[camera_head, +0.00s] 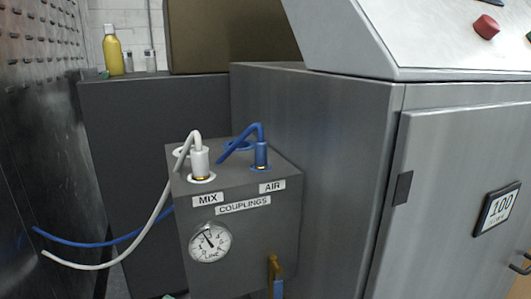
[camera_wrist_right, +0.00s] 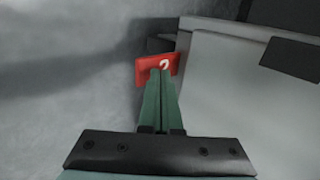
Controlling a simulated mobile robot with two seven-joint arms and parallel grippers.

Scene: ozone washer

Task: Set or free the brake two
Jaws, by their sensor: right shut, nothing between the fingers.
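A red plate with a white number (camera_wrist_right: 144,70), which looks like a 2 and is partly covered, shows in the right wrist view. My right gripper (camera_wrist_right: 160,74) has its two green fingers together, with nothing between them. Its fingertips overlap the lower middle of the red plate in the picture; I cannot tell whether they touch it. The rest of whatever carries the plate is hidden or out of frame. No brake and neither gripper shows in the head view.
A grey couplings box (camera_head: 242,240) with a gauge (camera_head: 210,242), white hose (camera_head: 150,222) and blue hose (camera_head: 110,243) stands beside a large grey cabinet (camera_head: 310,150). In the right wrist view, a light grey body (camera_wrist_right: 235,90) stands right of the plate; pale floor (camera_wrist_right: 70,60) lies left.

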